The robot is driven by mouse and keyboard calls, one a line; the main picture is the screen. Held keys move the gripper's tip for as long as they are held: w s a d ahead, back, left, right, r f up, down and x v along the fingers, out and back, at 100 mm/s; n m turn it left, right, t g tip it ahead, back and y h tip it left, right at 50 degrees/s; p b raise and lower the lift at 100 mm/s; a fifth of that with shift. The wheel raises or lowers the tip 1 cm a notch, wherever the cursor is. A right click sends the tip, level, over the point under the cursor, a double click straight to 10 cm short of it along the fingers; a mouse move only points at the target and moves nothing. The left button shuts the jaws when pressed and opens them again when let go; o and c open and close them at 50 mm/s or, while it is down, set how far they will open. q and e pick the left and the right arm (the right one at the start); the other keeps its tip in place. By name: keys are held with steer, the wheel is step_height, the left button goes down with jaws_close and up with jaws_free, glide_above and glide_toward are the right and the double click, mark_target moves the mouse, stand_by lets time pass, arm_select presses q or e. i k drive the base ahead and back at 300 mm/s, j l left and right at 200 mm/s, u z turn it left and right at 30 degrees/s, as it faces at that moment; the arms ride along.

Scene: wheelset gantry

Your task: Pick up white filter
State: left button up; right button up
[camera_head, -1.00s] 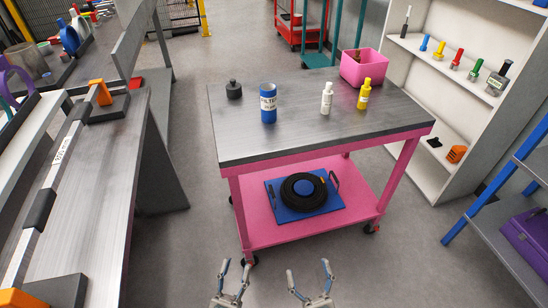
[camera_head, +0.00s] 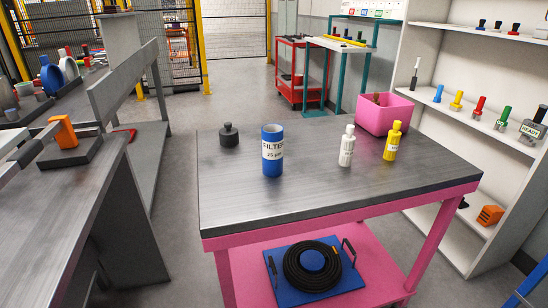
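A cylinder marked FILTER (camera_head: 272,154) stands upright on the grey top of the pink cart (camera_head: 235,205), left of the middle. Its body is blue and it has a white label band. A small white bottle (camera_head: 346,148) with a white cap stands upright to its right. I see no cylinder with a white body. Both of my grippers are outside the picture, so their state does not show.
A dark knobbed weight (camera_head: 229,136), a yellow bottle (camera_head: 392,142) and a pink bin (camera_head: 386,114) share the cart top. A blue board with a black coil (camera_head: 311,266) lies below. A workbench (camera_head: 65,195) stands left, white shelves (camera_head: 455,135) right.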

mark_target(348, 140)
steer(key=l+u, duration=0.25)
steer(key=l, duration=1.1)
steer(key=l+u, duration=0.25)
steer(key=l, duration=1.15)
